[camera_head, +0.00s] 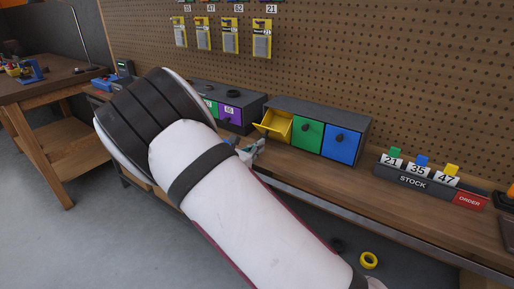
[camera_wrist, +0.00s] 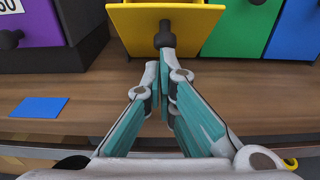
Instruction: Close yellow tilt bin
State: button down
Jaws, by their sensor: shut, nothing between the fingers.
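The yellow tilt bin (camera_head: 276,124) is tilted out at the left end of a dark cabinet (camera_head: 352,124), its front leaning forward and its inside showing from above. In the wrist view the yellow bin front (camera_wrist: 190,28) fills the top middle, with its dark round knob (camera_wrist: 164,36) at the lower middle. My gripper (camera_wrist: 160,66) is shut and empty, its fingertips just below the knob; I cannot tell whether they touch it. In the head view my arm hides most of the gripper (camera_head: 258,146), which shows just below the bin.
Green (camera_head: 308,136) and blue (camera_head: 342,144) bins beside it are shut. Another cabinet with a purple bin (camera_head: 229,115) stands to the left. A blue card (camera_wrist: 38,107) lies on the bench. A stock stand (camera_head: 412,182) is at right; a pegboard rises behind.

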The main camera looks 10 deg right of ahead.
jog(key=shift+d+r+p, duration=0.1)
jog(key=shift+r+p, duration=0.25)
jog(key=shift+r, duration=0.05)
jog(key=shift+w+d+r+g+y+p, duration=0.2)
jog(key=shift+r+g+y+p, duration=0.2)
jog(key=shift+r+p, duration=0.2)
jog(key=shift+w+d+r+g+y+p, duration=0.1)
jog(key=shift+d+r+g+y+p, duration=0.05)
jog(key=shift+r+g+y+p, duration=0.35)
jog(key=shift+w+d+r+g+y+p, duration=0.15)
jog(key=shift+d+r+g+y+p, duration=0.1)
jog(key=shift+r+p, duration=0.15)
jog(key=shift+w+d+r+g+y+p, duration=0.15)
jog(key=shift+r+g+y+p, duration=0.1)
jog(key=shift+r+p, duration=0.15)
jog(key=shift+w+d+r+g+y+p, duration=0.6)
jog(key=shift+w+r+g+y, duration=0.25)
jog(key=shift+g+y, duration=0.25)
jog(key=shift+w+d+r, duration=0.3)
jog(key=shift+w+d, duration=0.05)
